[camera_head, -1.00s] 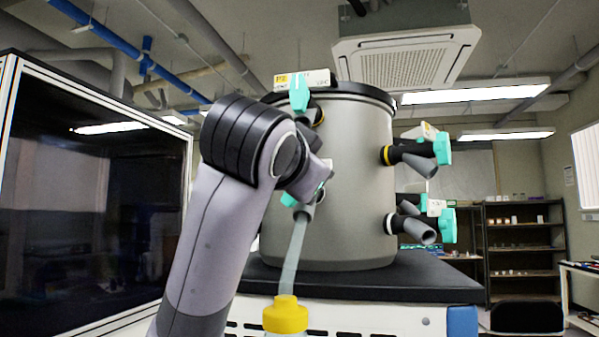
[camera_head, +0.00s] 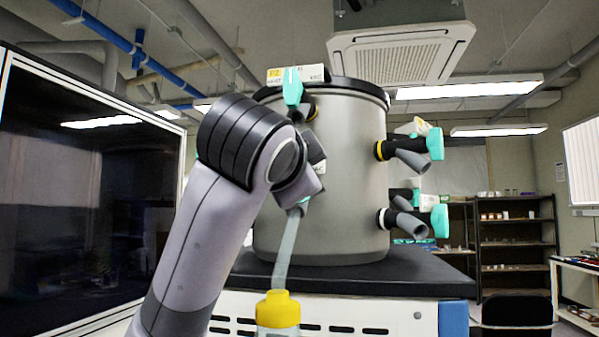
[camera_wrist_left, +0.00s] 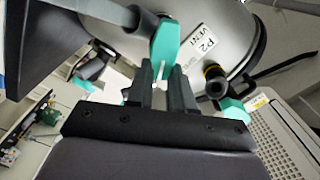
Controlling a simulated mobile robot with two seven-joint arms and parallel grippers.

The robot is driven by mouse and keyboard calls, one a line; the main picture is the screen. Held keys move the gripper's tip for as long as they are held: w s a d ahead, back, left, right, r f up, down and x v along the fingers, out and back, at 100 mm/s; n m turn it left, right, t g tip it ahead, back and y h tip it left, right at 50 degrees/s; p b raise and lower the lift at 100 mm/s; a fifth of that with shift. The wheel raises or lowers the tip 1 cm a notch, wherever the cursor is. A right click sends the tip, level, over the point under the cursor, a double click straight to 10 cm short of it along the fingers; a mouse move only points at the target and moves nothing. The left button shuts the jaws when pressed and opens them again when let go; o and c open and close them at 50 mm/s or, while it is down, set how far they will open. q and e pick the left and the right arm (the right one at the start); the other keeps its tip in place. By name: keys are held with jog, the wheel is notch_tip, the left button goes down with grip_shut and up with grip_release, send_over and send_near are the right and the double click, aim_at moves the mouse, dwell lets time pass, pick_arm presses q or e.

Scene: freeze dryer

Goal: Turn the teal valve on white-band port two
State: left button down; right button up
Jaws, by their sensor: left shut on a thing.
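The grey cylindrical drying chamber (camera_head: 345,175) carries several ports with teal valves. In the left wrist view, a teal valve (camera_wrist_left: 165,45) sits between the fingertips of my left gripper (camera_wrist_left: 164,75), which is shut on it. A white label reading "P2 VENT" (camera_wrist_left: 190,48) is beside this valve. In the head view my left wrist covers most of this port; only a sliver of teal (camera_head: 303,201) shows below it. The band on this port is hidden. My right gripper is not in view.
A grey tube (camera_head: 287,250) hangs under the held port to a yellow-capped bottle (camera_head: 278,310). A yellow-banded port with a teal valve (camera_head: 292,87) is above. Two more teal valves (camera_head: 436,143) (camera_head: 439,220) stick out on the right. A dark glass panel (camera_head: 80,200) stands left.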

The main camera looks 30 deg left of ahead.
pick_arm(q)
jog(key=c, duration=1)
grip_release()
jog(key=b+v, duration=0.7)
jog(key=shift+b, duration=0.35)
jog(key=shift+s, duration=0.1)
jog(key=shift+s, duration=0.1)
